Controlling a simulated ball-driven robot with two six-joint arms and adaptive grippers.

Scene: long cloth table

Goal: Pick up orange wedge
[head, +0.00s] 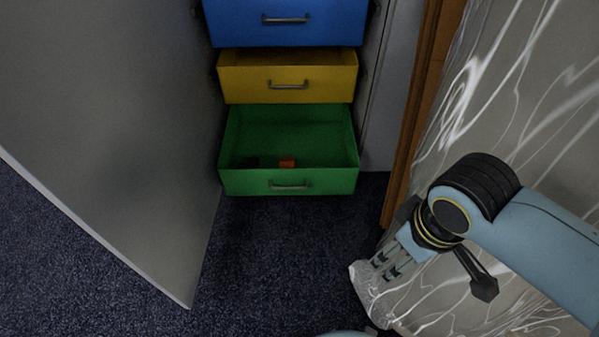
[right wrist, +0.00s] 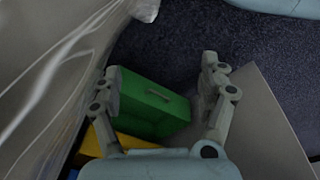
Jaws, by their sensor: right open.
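A small orange-red piece (head: 287,162), which looks like the orange wedge, lies in the open green drawer (head: 290,182), near its front wall. My right gripper (head: 383,270) is at the lower right in the head view, in front of and to the right of the drawer, over the edge of the marbled surface. It is open and empty. In the right wrist view its two fingers (right wrist: 160,80) are spread, with the green drawer front (right wrist: 150,100) seen between them at a distance. The wedge is not visible in the wrist view. My left gripper is not in view.
A yellow drawer (head: 288,85) and a blue drawer (head: 285,22) sit above the green one. A grey panel (head: 110,120) stands to the left. The marbled cloth surface (head: 500,130) and a brown post (head: 420,110) are at right. The dark carpet (head: 275,270) before the drawers is clear.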

